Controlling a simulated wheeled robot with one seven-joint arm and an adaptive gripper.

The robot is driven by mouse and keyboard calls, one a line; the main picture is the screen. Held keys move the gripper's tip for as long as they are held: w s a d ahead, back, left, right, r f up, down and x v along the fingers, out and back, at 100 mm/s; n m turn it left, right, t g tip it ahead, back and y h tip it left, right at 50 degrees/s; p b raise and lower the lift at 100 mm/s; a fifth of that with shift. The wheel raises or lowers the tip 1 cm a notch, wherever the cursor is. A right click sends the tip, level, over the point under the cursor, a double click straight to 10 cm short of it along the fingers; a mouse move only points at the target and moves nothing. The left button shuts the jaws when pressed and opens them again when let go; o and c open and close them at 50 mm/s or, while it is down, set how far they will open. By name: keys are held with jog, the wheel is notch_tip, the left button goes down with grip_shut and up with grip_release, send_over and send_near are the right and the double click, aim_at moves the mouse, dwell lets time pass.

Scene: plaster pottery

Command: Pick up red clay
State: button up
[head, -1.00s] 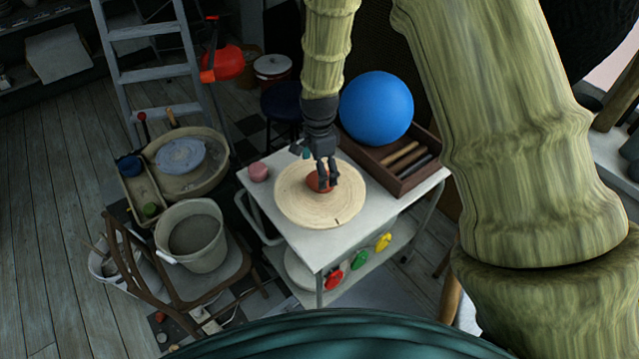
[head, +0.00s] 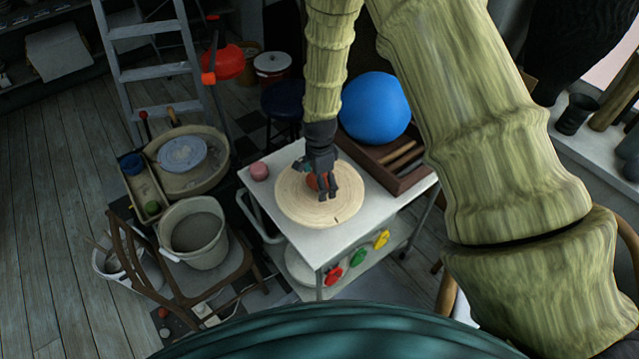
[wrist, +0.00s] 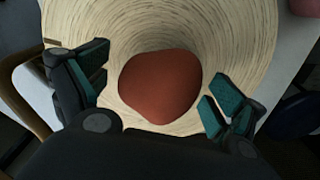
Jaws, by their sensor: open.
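The red clay (wrist: 160,86) is a rounded reddish-brown lump on a round pale wooden board (wrist: 205,25). In the head view the clay (head: 313,181) is partly hidden behind my gripper, and the board (head: 290,207) lies on a white table. My gripper (head: 322,193) is over the board from above. In the wrist view my gripper (wrist: 155,98) is open, one teal-padded finger on each side of the clay. A gap shows between the clay and each finger pad.
A small pink lump (head: 259,171) sits on the white table (head: 310,248) left of the board. A blue ball (head: 375,107) rests on a wooden tray (head: 413,180) behind and right of the board. A bucket (head: 193,238) stands at the left.

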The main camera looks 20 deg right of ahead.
jog(key=c, duration=1.7)
jog(key=shift+c, duration=1.1)
jog(key=shift+w+r, duration=0.1)
